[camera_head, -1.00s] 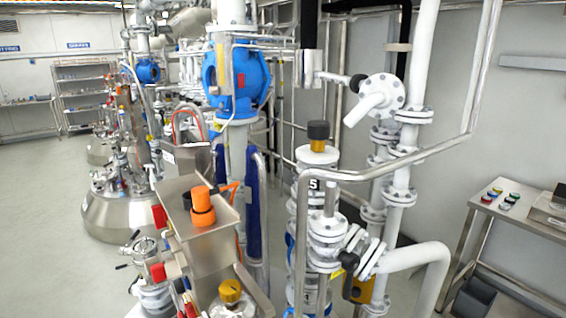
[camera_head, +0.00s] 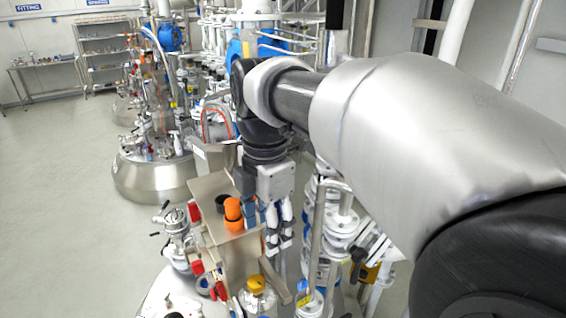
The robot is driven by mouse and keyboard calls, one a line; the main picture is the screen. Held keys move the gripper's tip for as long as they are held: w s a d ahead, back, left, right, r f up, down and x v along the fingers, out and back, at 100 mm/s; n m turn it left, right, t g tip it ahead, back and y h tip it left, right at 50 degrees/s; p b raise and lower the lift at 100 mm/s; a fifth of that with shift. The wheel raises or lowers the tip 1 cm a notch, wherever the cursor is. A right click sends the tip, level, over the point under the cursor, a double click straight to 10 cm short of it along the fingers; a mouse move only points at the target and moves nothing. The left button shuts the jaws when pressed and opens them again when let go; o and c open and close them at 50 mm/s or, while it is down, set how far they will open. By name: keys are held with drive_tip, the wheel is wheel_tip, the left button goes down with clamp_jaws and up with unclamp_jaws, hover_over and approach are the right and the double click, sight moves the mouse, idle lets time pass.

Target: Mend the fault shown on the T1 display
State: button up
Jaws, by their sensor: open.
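My gripper (camera_head: 278,240) points down in the middle of the view, with its fingers apart and nothing seen between them. It hangs just right of a steel plate (camera_head: 217,188) that carries an orange fitting (camera_head: 233,212) and a dark round part (camera_head: 221,203). Whether the fingers touch anything cannot be told. Below the plate are red-handled valves (camera_head: 198,267) and a yellow-capped fitting (camera_head: 256,284). No T1 display can be made out, and no fault is readable. My silver-sleeved arm hides much of the pipework on the right.
White flanged pipes (camera_head: 345,222) with a bent steel rail (camera_head: 318,235) stand close to the right of my gripper. A steel vessel (camera_head: 150,178) stands at the left. Far back are shelves (camera_head: 103,58) and a bench (camera_head: 45,68). The left floor is clear.

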drive_tip(key=a+n, duration=0.3)
drive_tip(key=b, duration=0.2)
approach(256, 280)
wheel_tip(256, 280, down, 9)
drive_tip(key=shift+w+a+r, duration=0.1)
drive_tip(key=shift+a+r, duration=0.05)
drive_tip(key=c, duration=1.1)
drive_tip(key=shift+o, duration=0.2)
